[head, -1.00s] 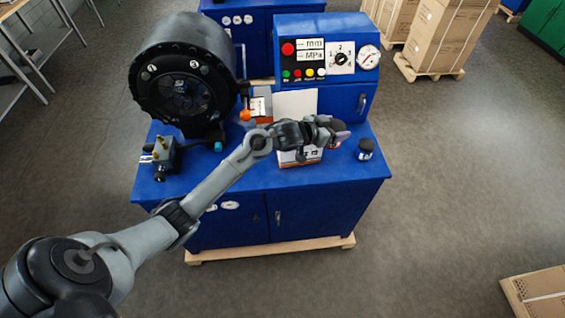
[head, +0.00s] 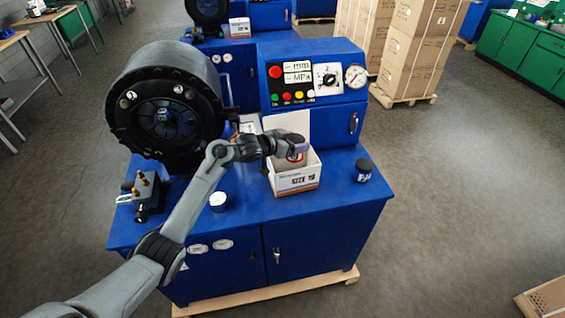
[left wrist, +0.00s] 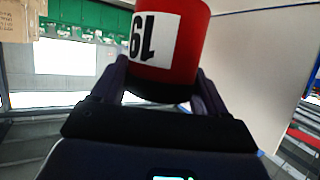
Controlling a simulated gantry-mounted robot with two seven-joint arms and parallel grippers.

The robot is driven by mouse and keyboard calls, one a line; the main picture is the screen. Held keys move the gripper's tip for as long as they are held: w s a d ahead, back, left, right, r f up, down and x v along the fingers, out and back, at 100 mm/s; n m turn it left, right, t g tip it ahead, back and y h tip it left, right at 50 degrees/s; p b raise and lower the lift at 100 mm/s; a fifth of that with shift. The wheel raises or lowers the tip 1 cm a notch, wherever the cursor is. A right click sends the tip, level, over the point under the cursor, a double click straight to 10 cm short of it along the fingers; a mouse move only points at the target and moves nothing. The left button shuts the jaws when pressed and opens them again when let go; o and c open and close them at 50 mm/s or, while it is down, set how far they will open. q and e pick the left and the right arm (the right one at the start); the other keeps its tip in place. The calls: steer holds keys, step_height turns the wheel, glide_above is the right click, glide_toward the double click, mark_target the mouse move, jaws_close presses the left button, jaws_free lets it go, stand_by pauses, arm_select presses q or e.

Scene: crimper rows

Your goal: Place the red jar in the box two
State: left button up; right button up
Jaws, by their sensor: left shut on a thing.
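My left gripper (head: 298,146) is shut on the red jar and holds it over the open white box on the blue machine's table. In the left wrist view the red jar (left wrist: 190,40) sits between the two fingers, with a white label whose black digits look upside down. In the head view the jar is mostly hidden by the gripper. The white box (head: 296,189) has a raised back flap and printing on its front; I cannot read clearly whether it is box two. My right gripper is not in view.
A dark jar with a white label (head: 363,170) stands right of the box. A small white-topped jar (head: 218,202) stands left of it. A large black crimper head (head: 165,110) is at the left and a control panel (head: 315,78) behind. The table front is mostly clear.

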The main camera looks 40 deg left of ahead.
arm_select(q)
step_height(320, 180, down, 6)
steer(key=shift+f, duration=0.2)
steer(key=s+a, duration=0.1)
steer(key=s+a+f, duration=0.1)
steer(key=a, duration=0.1)
steer(key=shift+s+a+f, duration=0.1)
steer(key=shift+s+f, duration=0.05)
steer(key=shift+s, duration=0.05)
stand_by(0.3)
steer(key=shift+f, duration=0.1)
